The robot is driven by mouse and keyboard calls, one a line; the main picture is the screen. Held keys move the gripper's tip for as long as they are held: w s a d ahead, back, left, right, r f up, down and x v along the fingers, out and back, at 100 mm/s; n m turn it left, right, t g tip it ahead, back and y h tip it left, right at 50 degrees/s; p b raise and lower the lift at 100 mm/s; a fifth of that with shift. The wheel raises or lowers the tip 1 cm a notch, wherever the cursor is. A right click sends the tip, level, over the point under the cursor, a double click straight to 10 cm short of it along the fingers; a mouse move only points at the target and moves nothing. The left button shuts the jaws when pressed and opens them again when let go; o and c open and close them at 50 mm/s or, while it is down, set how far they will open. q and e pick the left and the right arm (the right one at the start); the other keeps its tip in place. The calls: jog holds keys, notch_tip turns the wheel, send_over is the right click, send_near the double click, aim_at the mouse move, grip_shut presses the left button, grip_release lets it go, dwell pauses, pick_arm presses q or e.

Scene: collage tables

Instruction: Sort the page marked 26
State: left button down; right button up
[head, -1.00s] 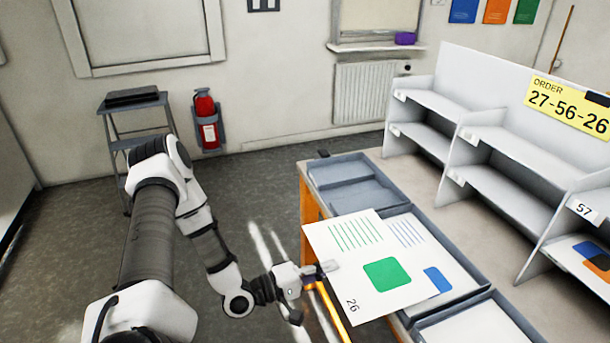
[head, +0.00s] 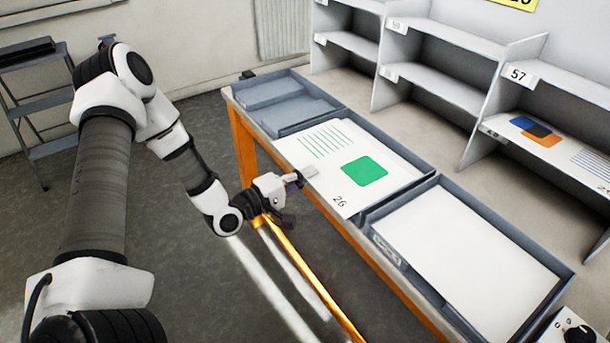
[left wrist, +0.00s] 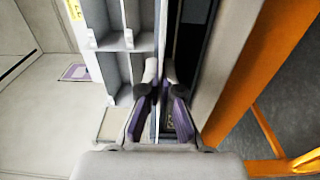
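The page marked 26 (head: 335,165) is white, with green lines and a green rounded square. In the head view it lies over the middle tray (head: 428,172), covering what was visible there; I cannot tell whether it rests fully in the tray. My left gripper (head: 306,174) is at the page's left edge, by the tray's front side. In the left wrist view its fingers (left wrist: 160,78) are nearly together around a thin pale edge, which looks like the page seen edge-on. My right gripper is not in view.
An empty-looking grey tray (head: 290,104) is at the back, and a tray with a blank white sheet (head: 465,255) is nearer. Grey shelves (head: 440,45) stand behind; the compartment labelled 57 (head: 518,75) holds a page with blue, black and orange shapes (head: 540,133). A step stool (head: 40,110) stands left.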

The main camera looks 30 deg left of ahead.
pick_arm(q)
jog(key=c, duration=1.2)
grip_release()
jog(key=shift+c, duration=0.2)
jog(key=shift+s, duration=0.15)
jog(key=v, duration=0.7)
jog(key=shift+s+r, duration=0.1)
